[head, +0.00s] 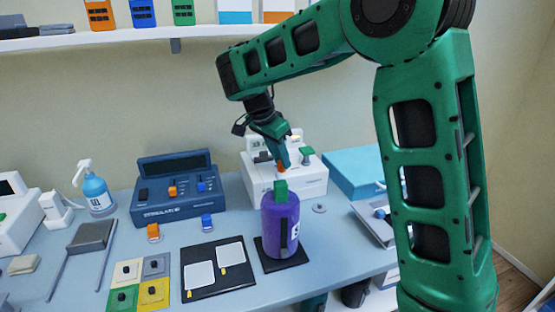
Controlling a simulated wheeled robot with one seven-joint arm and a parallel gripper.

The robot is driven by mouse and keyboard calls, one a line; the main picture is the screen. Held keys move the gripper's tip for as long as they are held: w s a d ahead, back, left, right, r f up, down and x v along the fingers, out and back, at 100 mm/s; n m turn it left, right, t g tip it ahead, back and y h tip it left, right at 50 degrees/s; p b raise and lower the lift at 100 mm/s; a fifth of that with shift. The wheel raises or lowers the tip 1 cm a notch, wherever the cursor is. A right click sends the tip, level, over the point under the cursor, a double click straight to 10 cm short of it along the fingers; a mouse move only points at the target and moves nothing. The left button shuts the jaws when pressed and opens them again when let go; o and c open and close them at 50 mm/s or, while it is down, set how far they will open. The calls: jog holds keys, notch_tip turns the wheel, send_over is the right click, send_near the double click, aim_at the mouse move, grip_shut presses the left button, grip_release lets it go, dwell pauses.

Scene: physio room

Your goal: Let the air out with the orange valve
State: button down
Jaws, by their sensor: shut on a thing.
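My gripper (283,160) reaches down in front of the white device (258,181) with a small display on the back part of the table. Its green fingers are shut on a small orange piece, the orange valve (281,168), of which only a little shows at the fingertips. The fingers hide most of the valve, and I cannot tell how far it is turned. A green knob (307,153) stands on the same device to the right, and a dark knob (262,157) to the left.
A purple canister (281,227) with a green top stands on a black mat just in front of my gripper. A blue console (178,194) with orange and blue knobs stands to the left. A pump bottle (95,190) is farther left. A light blue box (353,172) is at the right.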

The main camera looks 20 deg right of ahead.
jog(key=shift+w+a+m+g, duration=0.2)
jog(key=shift+m+g, duration=0.1)
jog(key=shift+m, duration=0.7)
jog(key=shift+r, duration=0.1)
jog(key=c, duration=1.9)
grip_release()
jog(key=shift+o, duration=0.2)
jog(key=shift+d, duration=0.1)
jog(key=w+v, duration=0.1)
jog(key=v, duration=0.9)
jog(key=shift+s+a+r, duration=0.25)
jog(key=shift+s, duration=0.1)
